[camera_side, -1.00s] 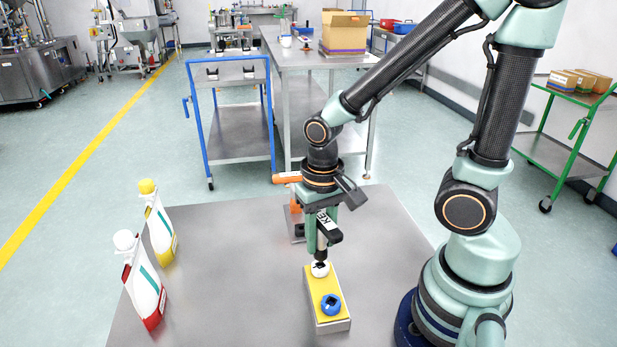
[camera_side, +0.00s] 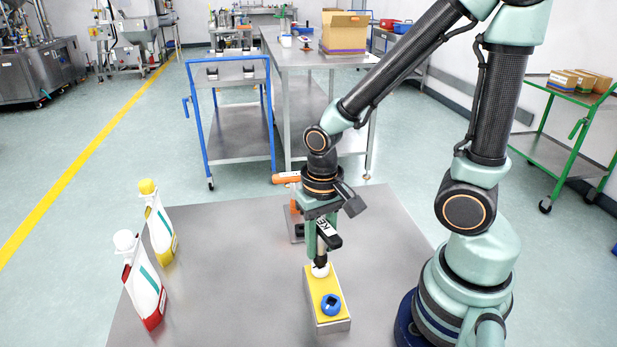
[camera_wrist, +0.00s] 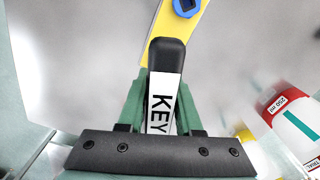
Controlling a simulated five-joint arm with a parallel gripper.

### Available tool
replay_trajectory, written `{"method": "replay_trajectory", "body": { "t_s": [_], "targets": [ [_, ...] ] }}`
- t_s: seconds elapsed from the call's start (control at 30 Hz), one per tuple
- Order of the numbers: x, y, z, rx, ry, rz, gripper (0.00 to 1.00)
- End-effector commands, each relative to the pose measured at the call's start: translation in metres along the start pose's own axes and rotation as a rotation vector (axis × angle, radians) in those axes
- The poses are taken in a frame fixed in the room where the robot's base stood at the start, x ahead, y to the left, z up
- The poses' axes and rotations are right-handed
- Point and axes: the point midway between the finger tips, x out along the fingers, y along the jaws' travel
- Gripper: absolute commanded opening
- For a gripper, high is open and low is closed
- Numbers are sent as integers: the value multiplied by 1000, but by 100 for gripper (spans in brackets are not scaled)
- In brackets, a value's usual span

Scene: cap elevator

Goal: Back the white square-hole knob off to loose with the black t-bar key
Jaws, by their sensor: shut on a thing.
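My gripper (camera_side: 321,238) points down and is shut on the black t-bar key (camera_side: 331,241), which bears a white KEY label. The key also shows between the green fingers in the wrist view (camera_wrist: 166,60). The white knob (camera_side: 320,270) sits at the far end of a yellow-topped block (camera_side: 315,289). The key's lower end is at the knob's top and appears to be in its hole; the hole itself is hidden. In the wrist view the key hides the white knob.
A blue knob (camera_side: 331,304) sits at the block's near end. An orange-handled item (camera_side: 286,178) stands behind my gripper. A red-based bottle (camera_side: 145,288) and a yellow-based bottle (camera_side: 160,232) stand at the left. The table (camera_side: 235,265) between them and the block is clear.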

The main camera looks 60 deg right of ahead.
Motion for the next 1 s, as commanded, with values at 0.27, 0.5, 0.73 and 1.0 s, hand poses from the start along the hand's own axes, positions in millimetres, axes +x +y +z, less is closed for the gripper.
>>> {"method": "replay_trajectory", "body": {
  "t_s": [0.27,0.5,0.73,1.0],
  "targets": [
    [4,0,0,0,0,0,0],
    [6,0,0,0,0,0,0],
    [7,0,0,-22,0,0,0],
    [10,0,1,-314,-1,0,0]
  ]
}}
